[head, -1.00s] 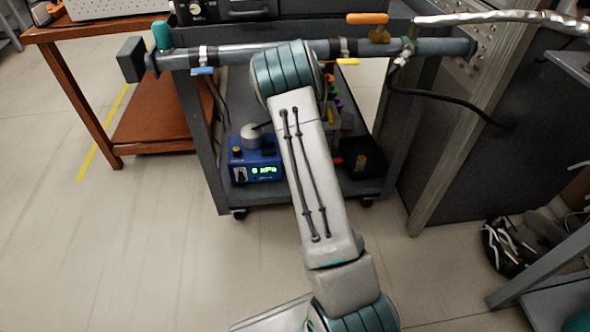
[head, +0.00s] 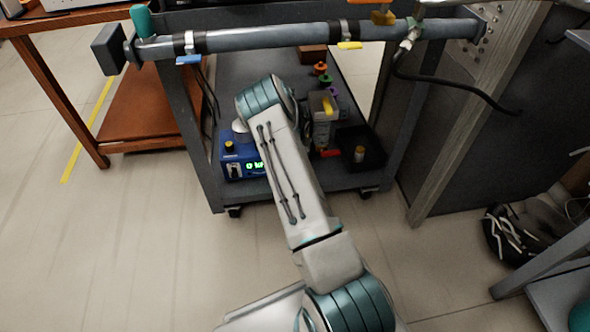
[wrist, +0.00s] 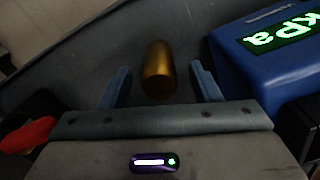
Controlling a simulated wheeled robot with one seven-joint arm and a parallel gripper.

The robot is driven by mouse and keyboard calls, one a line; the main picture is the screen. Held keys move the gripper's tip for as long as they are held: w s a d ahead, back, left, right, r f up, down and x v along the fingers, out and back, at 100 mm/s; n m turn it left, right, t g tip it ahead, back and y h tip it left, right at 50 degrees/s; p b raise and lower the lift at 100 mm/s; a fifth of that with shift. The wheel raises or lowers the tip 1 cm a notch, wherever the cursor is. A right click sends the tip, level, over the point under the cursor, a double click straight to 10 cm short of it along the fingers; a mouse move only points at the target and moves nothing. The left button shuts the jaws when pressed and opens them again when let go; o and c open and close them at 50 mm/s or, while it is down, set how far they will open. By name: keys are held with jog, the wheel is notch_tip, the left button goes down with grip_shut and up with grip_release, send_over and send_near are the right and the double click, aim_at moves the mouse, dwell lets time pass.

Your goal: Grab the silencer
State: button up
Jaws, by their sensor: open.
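A brass-coloured cylinder (wrist: 158,70), which looks like the silencer, is on a dark grey surface in the wrist view. My gripper (wrist: 160,78) is open, with one blue-grey finger on each side of the cylinder. There are visible gaps between the fingers and the cylinder. I cannot tell how far the fingertips are above the surface. In the head view, my arm hides the gripper and this cylinder.
A blue pressure box (head: 243,160) with a green display stands close by; it also shows in the wrist view (wrist: 262,65). A black tray (head: 372,140) holds another small yellowish cylinder (head: 359,153). A grey rail (head: 270,37) spans above the cart shelf (head: 345,181).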

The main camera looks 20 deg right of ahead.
notch_tip(320, 180, down, 3)
jog(key=shift+w+d+r+b, duration=0.1)
jog(key=shift+b, duration=0.3)
jog(key=shift+r, duration=0.1)
jog(key=shift+c, duration=0.4)
jog(key=c, duration=1)
jog(key=shift+c, duration=0.2)
